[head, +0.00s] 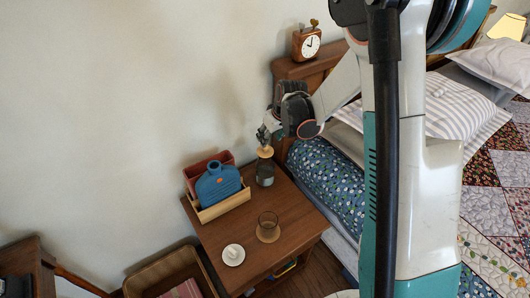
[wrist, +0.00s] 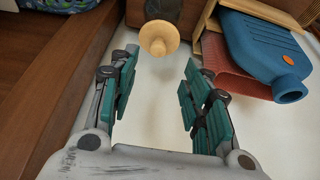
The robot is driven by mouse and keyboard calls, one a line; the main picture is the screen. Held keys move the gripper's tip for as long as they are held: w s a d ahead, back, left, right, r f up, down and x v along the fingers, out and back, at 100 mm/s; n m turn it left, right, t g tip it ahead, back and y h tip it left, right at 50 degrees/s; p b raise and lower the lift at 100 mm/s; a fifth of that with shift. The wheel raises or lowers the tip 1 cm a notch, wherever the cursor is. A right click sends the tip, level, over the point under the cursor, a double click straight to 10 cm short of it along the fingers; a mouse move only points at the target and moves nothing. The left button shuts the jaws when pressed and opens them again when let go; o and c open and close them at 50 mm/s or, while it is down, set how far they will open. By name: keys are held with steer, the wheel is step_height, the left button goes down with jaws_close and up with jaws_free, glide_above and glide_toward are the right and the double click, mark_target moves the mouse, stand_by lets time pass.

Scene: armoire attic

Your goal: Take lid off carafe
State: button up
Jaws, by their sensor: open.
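The carafe (head: 265,174) is dark glass and stands upright on the wooden nightstand, near its back edge by the bed. Its pale wooden lid (head: 265,152) sits on top. In the wrist view the round lid (wrist: 158,38) shows beyond the fingertips, roughly centred between them, with part of the dark carafe (wrist: 166,10) behind it. My gripper (head: 264,136) is just above the lid in the head view. In the wrist view my gripper (wrist: 160,70) has its green-padded fingers spread apart, with nothing between them. Whether a finger touches the lid cannot be told.
A wooden holder (head: 222,207) with a blue bottle-shaped item (head: 218,182) and a red item (head: 203,166) stands left of the carafe. A glass (head: 268,226) and a small white dish (head: 233,254) are nearer the front. The bed (head: 325,180) borders the right; the wall is behind.

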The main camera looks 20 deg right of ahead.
mark_target(265, 149)
steer(key=b+x, duration=0.3)
steer(key=x, duration=0.5)
steer(key=shift+w+d+f, duration=0.15)
steer(key=shift+d, duration=0.05)
steer(key=shift+c, duration=0.3)
steer(key=c, duration=0.9)
